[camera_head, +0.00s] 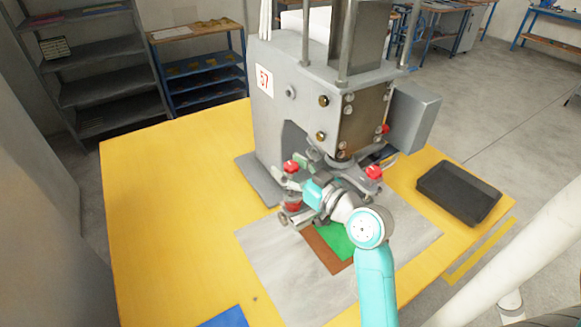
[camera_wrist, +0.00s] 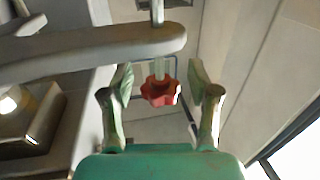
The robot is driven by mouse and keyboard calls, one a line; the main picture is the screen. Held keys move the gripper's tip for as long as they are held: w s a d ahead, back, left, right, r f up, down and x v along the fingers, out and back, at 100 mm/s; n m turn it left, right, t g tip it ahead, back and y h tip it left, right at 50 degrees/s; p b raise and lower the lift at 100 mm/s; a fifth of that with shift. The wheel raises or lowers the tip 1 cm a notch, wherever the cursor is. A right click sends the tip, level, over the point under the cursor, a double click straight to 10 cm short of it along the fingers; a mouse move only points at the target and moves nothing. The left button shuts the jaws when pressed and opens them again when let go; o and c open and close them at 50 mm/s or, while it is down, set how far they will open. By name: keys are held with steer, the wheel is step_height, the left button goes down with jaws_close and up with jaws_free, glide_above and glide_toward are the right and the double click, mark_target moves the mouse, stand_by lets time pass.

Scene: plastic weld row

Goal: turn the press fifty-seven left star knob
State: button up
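The grey press marked 57 (camera_head: 283,110) stands on the yellow table. In the wrist view, a red star knob (camera_wrist: 160,91) sits on a pale rod below a grey bar. My gripper (camera_wrist: 160,77) is open, with one finger on each side of this knob and visible gaps to both. I cannot tell for sure which head-view knob this is. My gripper partly hides the press's lower left parts.
The grey bar (camera_wrist: 90,47) crosses close above the left finger in the wrist view. A black tray (camera_head: 459,192) lies right of the press. A grey sheet (camera_head: 275,262) with a green and brown patch lies in front. The table's left side is clear.

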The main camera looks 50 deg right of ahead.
steer(key=shift+s, duration=0.1)
steer(key=s, duration=0.7)
steer(key=shift+s+a, duration=0.2)
steer(key=shift+a, duration=0.1)
stand_by(0.5)
steer(key=s+a+f+m+g+h, duration=0.1)
steer(key=s+a+f+m+g, duration=0.1)
steer(key=s+a+f, duration=0.35)
steer(key=s+a+f+m+g+h, duration=0.1)
steer(key=s+a+f+m, duration=0.1)
steer(key=a+f, duration=0.6)
steer(key=s+a+f+n+y, duration=0.1)
steer(key=s+a+n, duration=0.1)
steer(key=s, duration=0.6)
steer(key=s+a+f+n+y, duration=0.2)
steer(key=s+a, duration=0.3)
steer(key=s, duration=0.4)
steer(key=shift+s+a+n+y, duration=0.2)
steer(key=shift+s+n+y, duration=0.1)
steer(key=shift+n, duration=0.2)
